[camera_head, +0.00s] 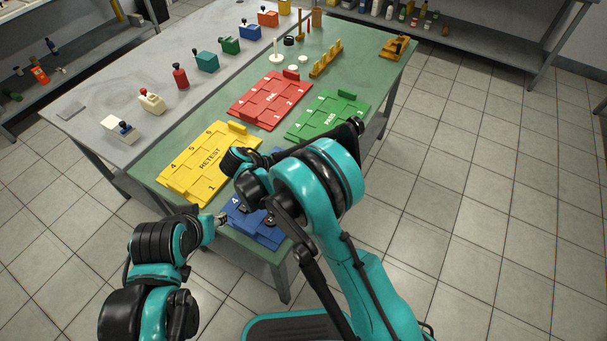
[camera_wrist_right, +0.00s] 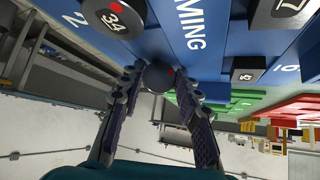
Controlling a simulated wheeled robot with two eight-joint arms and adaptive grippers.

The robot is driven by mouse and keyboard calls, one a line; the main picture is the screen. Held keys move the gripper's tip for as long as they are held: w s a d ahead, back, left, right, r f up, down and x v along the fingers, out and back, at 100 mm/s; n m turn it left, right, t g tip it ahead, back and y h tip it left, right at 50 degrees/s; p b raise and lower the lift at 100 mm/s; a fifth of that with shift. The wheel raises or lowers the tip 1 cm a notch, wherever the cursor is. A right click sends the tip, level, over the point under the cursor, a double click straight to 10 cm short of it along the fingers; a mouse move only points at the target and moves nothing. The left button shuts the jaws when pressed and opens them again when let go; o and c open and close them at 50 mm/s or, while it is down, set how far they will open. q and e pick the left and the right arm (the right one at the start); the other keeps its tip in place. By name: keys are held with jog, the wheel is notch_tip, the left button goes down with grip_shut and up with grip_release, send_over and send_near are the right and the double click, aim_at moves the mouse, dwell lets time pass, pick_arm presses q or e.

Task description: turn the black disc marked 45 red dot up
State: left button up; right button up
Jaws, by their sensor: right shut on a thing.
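My right gripper (camera_wrist_right: 158,82) is shut on a dark round disc (camera_wrist_right: 157,77) close to the blue board (camera_wrist_right: 165,22). A bit of red shows at the disc's right edge; I cannot read its number. A black disc marked 34 (camera_wrist_right: 112,17) with a red dot lies on the board, and another black disc (camera_wrist_right: 285,8) is cut off by the frame edge. In the head view my right arm covers much of the blue board (camera_head: 268,239). My left gripper (camera_head: 222,218) is at the board's left edge; its fingers are too small to judge.
A small dark numbered block (camera_wrist_right: 247,70) is near the held disc. Coloured containers line the grey bench, including a red one (camera_head: 180,77).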

jog(key=shift+r+p, duration=1.5)
jog(key=shift+r, duration=1.05)
jog(key=shift+d, duration=0.1)
